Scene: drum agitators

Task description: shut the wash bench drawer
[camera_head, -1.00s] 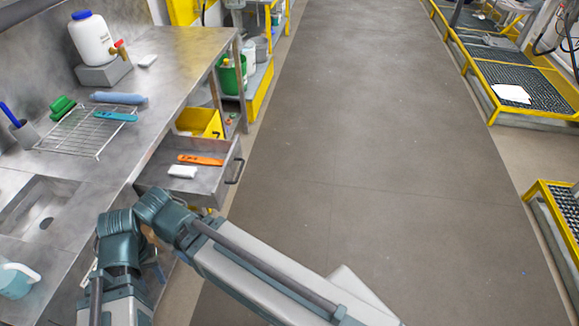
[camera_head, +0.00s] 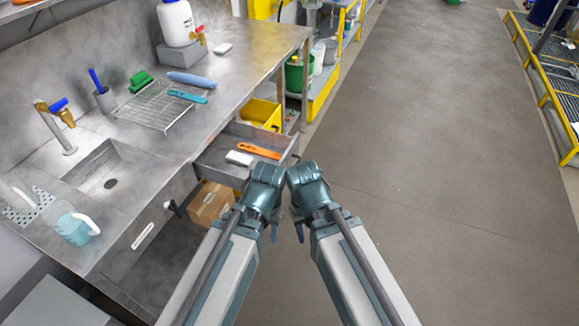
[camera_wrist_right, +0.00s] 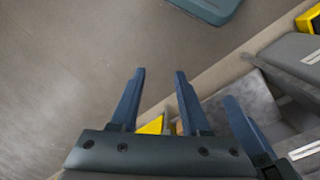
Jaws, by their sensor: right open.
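The wash bench drawer (camera_head: 262,138) is pulled out from under the grey bench top in the head view. An orange tool (camera_head: 259,151) and a white block (camera_head: 239,158) lie in it. Its front and handle are partly hidden behind my arms. My left gripper (camera_head: 273,235) hangs down in front of the bench, mostly hidden by its wrist; its jaws cannot be made out. My right gripper (camera_head: 299,232) is beside it, to the right, also pointing down. In the right wrist view my right gripper (camera_wrist_right: 160,72) is open with nothing between its fingers.
The bench top holds a sink (camera_head: 105,172), a wire rack (camera_head: 158,106) and a white jug (camera_head: 176,22). A cardboard box (camera_head: 210,204) sits under the bench, left of my arms. A yellow bin (camera_head: 260,113) is just beyond the drawer. Open floor (camera_head: 420,150) lies to the right.

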